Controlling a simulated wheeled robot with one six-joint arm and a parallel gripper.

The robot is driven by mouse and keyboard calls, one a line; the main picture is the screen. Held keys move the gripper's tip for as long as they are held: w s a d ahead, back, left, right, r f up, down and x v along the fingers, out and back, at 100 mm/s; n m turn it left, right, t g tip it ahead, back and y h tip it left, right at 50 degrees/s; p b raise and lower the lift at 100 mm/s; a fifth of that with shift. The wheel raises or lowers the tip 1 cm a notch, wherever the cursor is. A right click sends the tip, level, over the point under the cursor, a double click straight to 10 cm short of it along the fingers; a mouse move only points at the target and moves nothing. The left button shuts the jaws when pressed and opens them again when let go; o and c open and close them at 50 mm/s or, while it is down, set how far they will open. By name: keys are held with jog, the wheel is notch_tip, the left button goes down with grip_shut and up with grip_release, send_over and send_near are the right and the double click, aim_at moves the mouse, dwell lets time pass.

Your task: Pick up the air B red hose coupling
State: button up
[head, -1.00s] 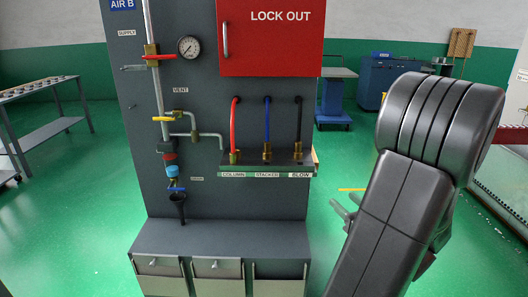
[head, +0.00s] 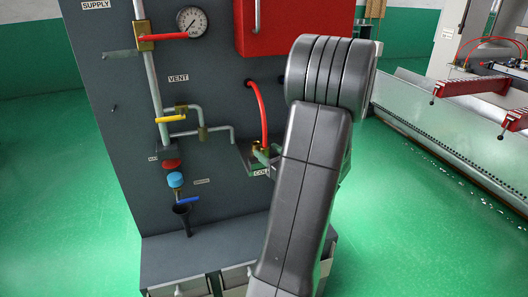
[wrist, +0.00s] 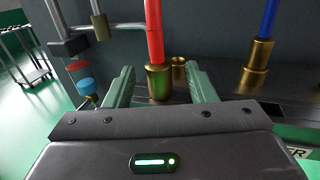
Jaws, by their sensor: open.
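The red hose (head: 262,112) comes out of the dark panel and curves down to a brass coupling in the head view. In the wrist view the red hose (wrist: 154,35) runs down into its brass coupling (wrist: 158,84), which stands upright on the shelf. My gripper (wrist: 158,80) is open, with one green finger on each side of the coupling; whether either finger touches it I cannot tell. In the head view my gripper (head: 264,155) is at the coupling, mostly hidden behind my arm.
A blue hose (wrist: 268,20) with its own brass coupling (wrist: 257,68) stands to the right in the wrist view. An empty brass fitting (wrist: 179,68) sits just behind the red coupling. Grey pipes (head: 205,130) and a yellow-handled valve (head: 171,118) are to the left on the panel.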

jog(key=x, duration=0.4)
jog(key=shift+w+a+f+p, duration=0.15)
jog(key=shift+f+p, duration=0.15)
jog(key=shift+p, duration=0.05)
jog(key=shift+c, duration=0.4)
jog(key=c, duration=1)
notch_tip(320, 180, up, 15)
jog(key=p, duration=0.4)
